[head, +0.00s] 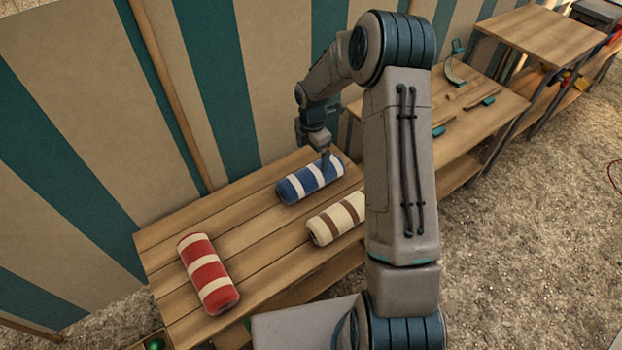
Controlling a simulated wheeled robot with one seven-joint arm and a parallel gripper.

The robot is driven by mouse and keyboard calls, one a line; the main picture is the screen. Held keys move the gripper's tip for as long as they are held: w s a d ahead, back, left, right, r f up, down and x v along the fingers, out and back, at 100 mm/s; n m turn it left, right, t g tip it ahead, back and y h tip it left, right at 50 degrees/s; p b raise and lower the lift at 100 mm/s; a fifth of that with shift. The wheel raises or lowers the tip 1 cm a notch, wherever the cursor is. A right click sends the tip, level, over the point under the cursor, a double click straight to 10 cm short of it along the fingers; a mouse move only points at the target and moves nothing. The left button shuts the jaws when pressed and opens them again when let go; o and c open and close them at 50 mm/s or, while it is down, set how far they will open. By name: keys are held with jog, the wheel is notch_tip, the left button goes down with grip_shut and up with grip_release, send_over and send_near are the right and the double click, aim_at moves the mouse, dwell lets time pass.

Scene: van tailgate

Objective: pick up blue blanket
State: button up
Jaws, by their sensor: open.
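The blue blanket (310,182) is a roll with white stripes. It lies on the wooden table (224,227), toward the back, near the striped wall. My gripper (325,158) is open and points down at the right part of the blue roll, just over or at its far side. The fingertips are small here, and I cannot tell whether they touch the blanket or stand around it.
A cream roll with brown stripes (335,219) lies in front of the blue one, partly hidden by my arm. A red and white roll (208,273) lies at the left. The striped canvas wall (80,130) stands close behind. Another table (495,90) stands right.

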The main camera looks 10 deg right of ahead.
aim_at(311, 170)
notch_tip(311, 170, down, 5)
jog(key=shift+r+b, duration=0.2)
jog(key=shift+b, duration=0.1)
jog(key=f, duration=0.2)
jog(key=f+b, duration=0.1)
jog(key=f, duration=0.2)
jog(key=shift+s+a+f, duration=0.1)
jog(key=shift+a+f, duration=0.05)
jog(key=shift+a, duration=0.05)
jog(key=c, duration=1.2)
